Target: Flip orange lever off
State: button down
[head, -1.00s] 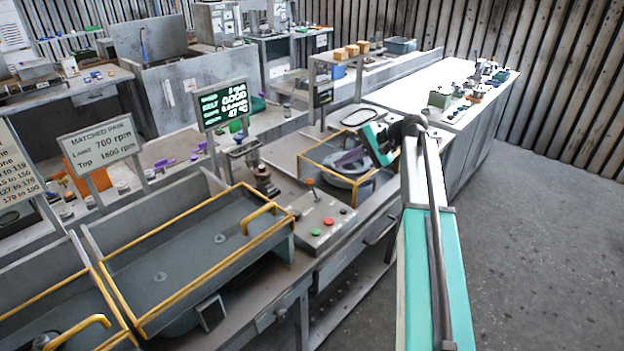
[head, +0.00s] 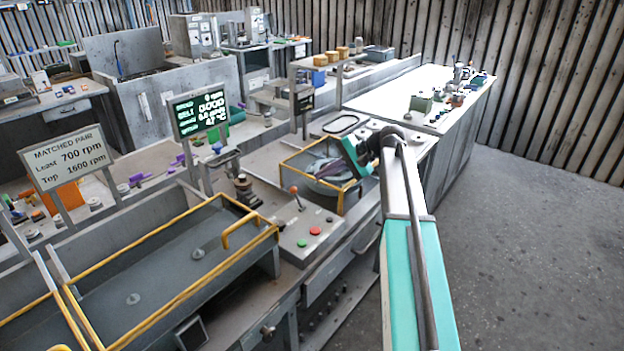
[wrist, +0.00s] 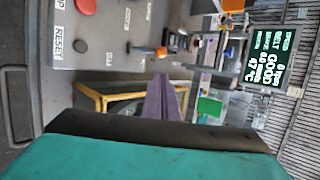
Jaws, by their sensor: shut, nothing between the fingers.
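In the wrist view an orange-tipped lever (wrist: 160,51) shows beyond the fingers, on the box with the RESET label. My gripper (head: 326,170) has purple fingers and is over the yellow-framed bay, to the right of the lever and apart from it. In the wrist view its fingers (wrist: 162,88) are together and empty. The lever's exact tilt is hard to tell.
A yellow-railed tray (head: 140,285) lies left of the control box. The yellow-framed bay (head: 345,200) with a round part sits right of it. A green-text display (head: 200,113) and a small post (head: 245,190) stand behind. Open floor (head: 530,240) is at the right.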

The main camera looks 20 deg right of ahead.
jog(key=shift+p+x, duration=1.5)
jog(key=shift+x, duration=3.3)
jog(key=shift+s+a+b, duration=0.15)
jog(key=shift+a+b, duration=0.05)
jog(key=shift+b, duration=0.25)
